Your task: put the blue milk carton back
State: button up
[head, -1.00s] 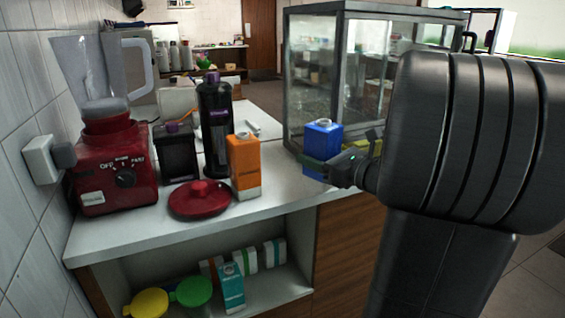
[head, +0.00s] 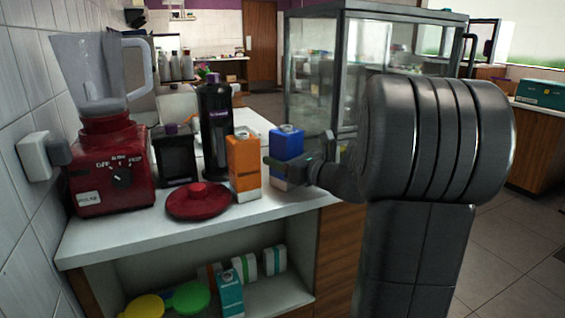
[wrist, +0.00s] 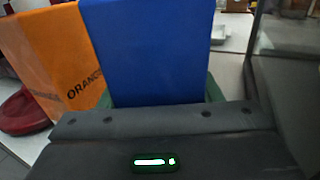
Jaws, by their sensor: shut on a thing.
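The blue milk carton (head: 287,143) stands upright at the counter's right part, just right of the orange juice carton (head: 243,165). My gripper (head: 288,165) is shut on the blue carton from the front right. In the wrist view the blue carton (wrist: 150,50) fills the middle, between the green finger pads, and the orange carton (wrist: 50,55) is close beside it on the left. The blue carton's base is partly hidden by my gripper, so I cannot tell whether it touches the counter.
A red lid (head: 197,201) lies on the white counter (head: 120,237) left of the orange carton. A red blender (head: 108,165), a dark container (head: 176,155) and a black bottle (head: 216,125) stand behind. A glass case (head: 330,75) is behind right. Several cartons and lids fill the shelf below.

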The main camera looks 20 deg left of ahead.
jog(key=shift+r, duration=0.1)
jog(key=o, duration=1.2)
jog(key=shift+d, duration=0.35)
jog(key=p+v, duration=0.2)
jog(key=v, duration=0.9)
jog(key=shift+d, duration=0.15)
jog(key=shift+s, duration=0.15)
